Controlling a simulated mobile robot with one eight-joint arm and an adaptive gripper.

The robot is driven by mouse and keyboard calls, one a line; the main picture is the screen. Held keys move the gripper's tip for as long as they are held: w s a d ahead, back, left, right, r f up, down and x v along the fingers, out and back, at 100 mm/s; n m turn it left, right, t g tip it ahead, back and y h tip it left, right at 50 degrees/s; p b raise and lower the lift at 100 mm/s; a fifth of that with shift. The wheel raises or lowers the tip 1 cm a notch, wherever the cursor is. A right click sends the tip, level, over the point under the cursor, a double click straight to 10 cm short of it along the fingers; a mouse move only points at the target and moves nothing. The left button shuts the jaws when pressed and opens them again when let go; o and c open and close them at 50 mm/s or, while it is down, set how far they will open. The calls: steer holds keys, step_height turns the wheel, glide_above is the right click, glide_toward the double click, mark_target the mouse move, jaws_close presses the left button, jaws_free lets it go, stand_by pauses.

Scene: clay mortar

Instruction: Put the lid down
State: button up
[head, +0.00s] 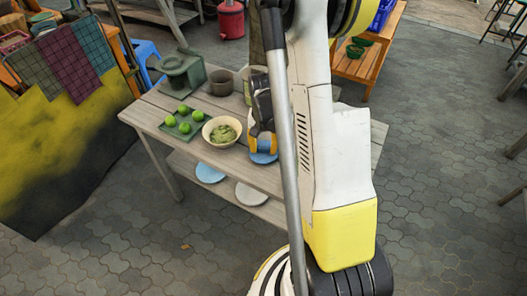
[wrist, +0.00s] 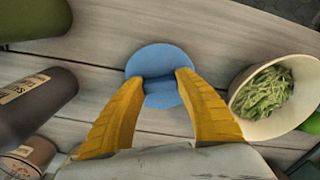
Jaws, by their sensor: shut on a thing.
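The blue round lid (wrist: 154,62) is between the tips of my gripper's yellow fingers in the wrist view. My gripper (wrist: 160,84) is shut on the lid, over the wooden table (wrist: 215,50). In the head view my gripper (head: 262,146) is at the table's front part, right of the cream bowl, and the lid (head: 263,158) shows just below the fingers. I cannot tell whether the lid touches the tabletop. Part of the lid is hidden by the fingers.
A cream bowl of green food (head: 221,131) stands close on the left in the head view. Two plates, one blue (head: 209,172), lie on the lower shelf.

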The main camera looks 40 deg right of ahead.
mark_target(263, 148)
steer(key=shift+f, duration=0.1)
steer(key=o, duration=0.9)
steer(key=shift+f, duration=0.15)
step_height(263, 148, up, 12)
steer(key=p, duration=0.6)
steer(key=s+a+r+n+t, duration=0.2)
steer(key=a+r+n, duration=0.1)
steer(key=a+r, duration=0.2)
steer(key=s+a+r+n+t, duration=0.2)
steer(key=a+r, duration=0.4)
steer(key=a, duration=0.3)
steer(key=s+a+r+n+t, duration=0.3)
steer(key=s+a+r+n, duration=0.1)
steer(key=a+r, duration=0.2)
steer(key=shift+a+r+n, duration=0.1)
steer(key=shift+a+n, duration=0.2)
steer(key=shift+a, duration=0.35)
